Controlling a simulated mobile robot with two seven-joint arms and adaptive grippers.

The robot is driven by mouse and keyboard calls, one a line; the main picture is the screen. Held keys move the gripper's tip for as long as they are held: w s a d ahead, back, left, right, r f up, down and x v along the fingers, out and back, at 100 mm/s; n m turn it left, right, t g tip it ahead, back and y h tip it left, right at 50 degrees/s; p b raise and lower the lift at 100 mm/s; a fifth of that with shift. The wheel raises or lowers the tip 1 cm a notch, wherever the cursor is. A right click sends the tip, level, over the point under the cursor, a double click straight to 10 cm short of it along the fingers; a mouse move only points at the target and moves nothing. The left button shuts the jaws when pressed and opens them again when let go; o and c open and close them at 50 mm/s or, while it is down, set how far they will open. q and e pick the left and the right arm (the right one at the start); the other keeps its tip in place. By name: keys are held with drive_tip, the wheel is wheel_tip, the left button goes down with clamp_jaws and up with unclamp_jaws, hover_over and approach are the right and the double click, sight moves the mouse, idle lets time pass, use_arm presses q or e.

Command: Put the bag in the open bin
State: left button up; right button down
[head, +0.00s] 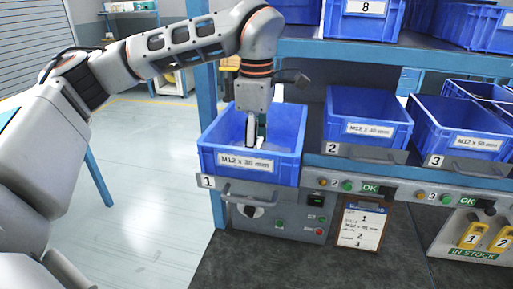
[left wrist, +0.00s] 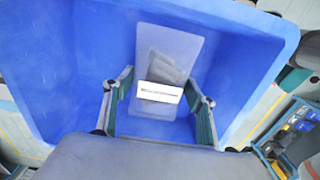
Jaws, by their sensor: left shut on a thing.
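A blue bin (head: 250,167) marked 1, labelled M12 x 30 mm, sits pulled forward at the left end of the shelf, open at the top. My left gripper (head: 256,140) points down inside it, its fingers below the rim. It is shut on the bag. In the left wrist view the clear bag (left wrist: 168,60) with grey bolts and a white label shows between the two fingers, inside the blue walls (left wrist: 75,60). In the head view the bag is mostly hidden by the gripper and the bin's front wall. Whether it touches the bin floor I cannot tell.
Blue bins marked 2 (head: 367,112) and 3 (head: 462,135) stand to the right. An upper shelf (head: 330,50) with more bins runs behind my left wrist. A clipboard (head: 358,226) hangs below, beside a control panel (head: 290,222). The floor at left is clear.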

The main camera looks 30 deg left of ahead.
use_arm(q)
drive_tip(key=o, duration=1.5)
drive_tip(key=shift+c, duration=0.2)
wheel_tip(320, 180, up, 12)
drive_tip(key=shift+r, duration=0.15)
